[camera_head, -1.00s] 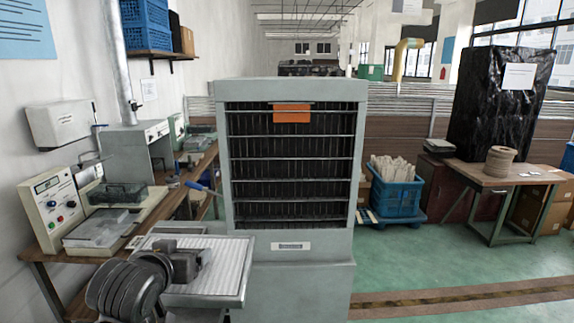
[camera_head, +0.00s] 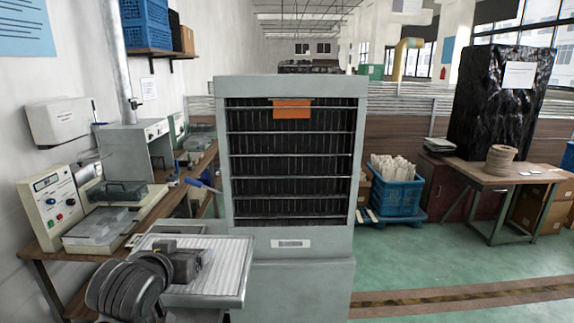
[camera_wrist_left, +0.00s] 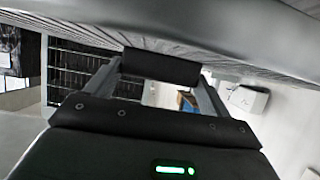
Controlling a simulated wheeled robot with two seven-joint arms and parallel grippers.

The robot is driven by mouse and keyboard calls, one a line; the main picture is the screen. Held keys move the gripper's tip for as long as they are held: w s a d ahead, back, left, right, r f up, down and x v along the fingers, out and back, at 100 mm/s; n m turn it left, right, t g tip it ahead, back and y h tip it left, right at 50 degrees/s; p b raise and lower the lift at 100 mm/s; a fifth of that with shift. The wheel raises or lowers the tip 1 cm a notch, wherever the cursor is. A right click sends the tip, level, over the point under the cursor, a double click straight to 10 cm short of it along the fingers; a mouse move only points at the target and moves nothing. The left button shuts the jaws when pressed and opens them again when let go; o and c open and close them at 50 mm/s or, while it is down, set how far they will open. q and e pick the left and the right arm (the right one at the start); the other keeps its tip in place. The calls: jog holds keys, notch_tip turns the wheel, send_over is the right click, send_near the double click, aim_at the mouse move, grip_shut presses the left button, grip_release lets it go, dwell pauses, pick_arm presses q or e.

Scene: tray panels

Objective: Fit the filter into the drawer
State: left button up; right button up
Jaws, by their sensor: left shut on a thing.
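The filter, a flat pale panel with a ribbed face and grey rim (camera_head: 215,285), is held level at the lower left of the head view. My left gripper (camera_head: 186,262) is shut on it. In the left wrist view the gripper (camera_wrist_left: 160,66) has its dark pad against the panel's pleated edge (camera_wrist_left: 262,69), which runs across the top. The grey cabinet (camera_head: 222,170) stands upright just beyond and right of the panel. Its open front shows a dark interior with several horizontal rails. Which opening is the drawer I cannot tell. My right gripper is not in view.
An orange tag (camera_head: 292,110) hangs at the cabinet's top. A workbench with instruments (camera_head: 48,212) stands left of it. A blue crate (camera_head: 397,196) and a wooden table (camera_head: 500,175) stand to the right. Green floor (camera_head: 435,265) is open at the lower right.

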pick_arm(q)
notch_tip(320, 180, down, 4)
jog(key=b, duration=0.2)
jog(key=shift+b, duration=0.4)
jog(key=shift+r, duration=0.2)
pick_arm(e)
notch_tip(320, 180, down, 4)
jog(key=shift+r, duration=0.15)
pick_arm(q)
notch_tip(320, 180, down, 6)
jog(key=s, duration=0.1)
jog(key=shift+s+f, duration=0.25)
jog(key=shift+s, duration=0.1)
